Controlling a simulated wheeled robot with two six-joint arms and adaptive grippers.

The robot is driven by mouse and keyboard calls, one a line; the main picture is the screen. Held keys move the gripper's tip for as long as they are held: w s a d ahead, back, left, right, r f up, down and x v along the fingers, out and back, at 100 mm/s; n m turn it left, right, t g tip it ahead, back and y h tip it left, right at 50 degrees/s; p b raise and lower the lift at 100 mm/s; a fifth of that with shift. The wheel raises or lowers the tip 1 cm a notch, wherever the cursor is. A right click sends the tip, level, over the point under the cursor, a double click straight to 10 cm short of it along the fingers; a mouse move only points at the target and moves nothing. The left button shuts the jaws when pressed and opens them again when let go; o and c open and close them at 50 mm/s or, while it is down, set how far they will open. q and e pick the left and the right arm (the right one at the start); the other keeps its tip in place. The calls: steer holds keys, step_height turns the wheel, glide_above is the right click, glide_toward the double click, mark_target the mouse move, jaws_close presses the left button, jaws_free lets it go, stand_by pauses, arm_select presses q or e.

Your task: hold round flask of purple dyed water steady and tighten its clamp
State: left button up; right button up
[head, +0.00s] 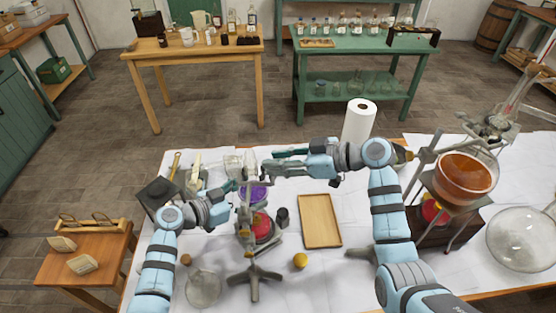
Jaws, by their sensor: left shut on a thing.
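The round flask of purple dyed water (259,193) hangs low on a metal stand (244,226) near the middle of the table. The grey clamp (253,180) is at the flask's neck, partly hidden by the grippers. My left gripper (237,186) comes from the left and is shut at the flask's neck, though the contact is small and partly covered. My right gripper (272,163) reaches in from the right, just above and right of the clamp. Its fingertips are too small to show whether they are open or touch the clamp.
A red thing (262,225) sits below the flask. A wooden tray (320,221), a dark cup (282,215) and a yellow ball (300,260) are to the right. A paper roll (360,120) stands behind.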

steer(key=shift+w+a+f, duration=0.1)
steer(key=shift+a, duration=0.1)
jaws_close()
steer(key=m+t, duration=0.1)
steer(key=m+t+h, duration=0.1)
steer(key=m+t, duration=0.1)
steer(key=shift+s+a+h, duration=0.2)
steer(key=shift+s+h, duration=0.05)
steer(key=shift+h, duration=0.15)
steer(key=shift+m+t+h, duration=0.7)
steer(key=shift+m+t, duration=0.1)
steer(key=shift+m, duration=0.1)
jaws_free()
steer(key=shift+d, duration=0.1)
